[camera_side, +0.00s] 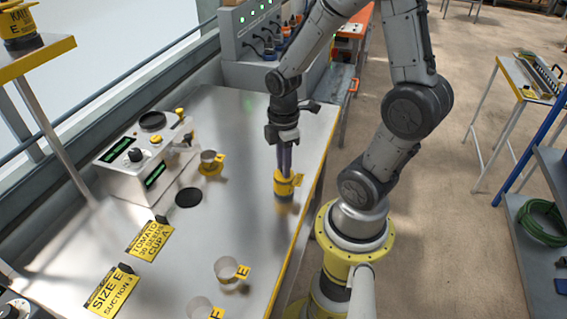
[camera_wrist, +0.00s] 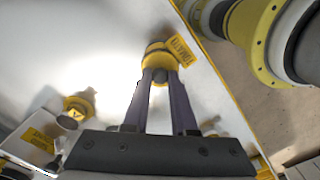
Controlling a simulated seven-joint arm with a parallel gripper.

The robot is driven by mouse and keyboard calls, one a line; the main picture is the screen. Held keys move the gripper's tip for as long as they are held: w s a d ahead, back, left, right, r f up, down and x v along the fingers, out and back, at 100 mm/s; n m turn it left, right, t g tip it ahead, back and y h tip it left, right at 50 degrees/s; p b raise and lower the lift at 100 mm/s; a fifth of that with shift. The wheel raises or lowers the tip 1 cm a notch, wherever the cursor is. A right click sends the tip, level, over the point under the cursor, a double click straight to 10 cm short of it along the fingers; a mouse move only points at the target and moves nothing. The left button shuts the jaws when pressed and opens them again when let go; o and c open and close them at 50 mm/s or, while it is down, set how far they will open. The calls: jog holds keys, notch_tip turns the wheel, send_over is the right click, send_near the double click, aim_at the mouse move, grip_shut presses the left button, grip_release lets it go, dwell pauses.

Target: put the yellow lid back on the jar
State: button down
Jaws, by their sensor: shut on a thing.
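My gripper (camera_side: 284,168) points straight down near the table's right edge. Its fingers are shut on the yellow lid (camera_side: 285,183). The dark jar (camera_side: 284,196) shows directly below the yellow part and stands upright on the metal table. A yellow tag sticks out to the right. In the wrist view the fingers (camera_wrist: 157,76) close at the yellow lid (camera_wrist: 156,48), beside a tag that reads TOMATO (camera_wrist: 180,50). The fingertips hide part of it. I cannot tell whether the lid is seated or slightly above the rim.
A cup (camera_side: 208,156) with yellow parts stands left of my gripper, beside the white seeder box (camera_side: 147,165). A black disc (camera_side: 188,197) lies on the table. Cups marked E (camera_side: 226,268) and yellow signs (camera_side: 150,240) are nearer the front. The table between is clear.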

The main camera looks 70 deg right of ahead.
jog(key=shift+c, duration=0.8)
grip_release()
jog(key=shift+r, duration=3.5)
grip_shut()
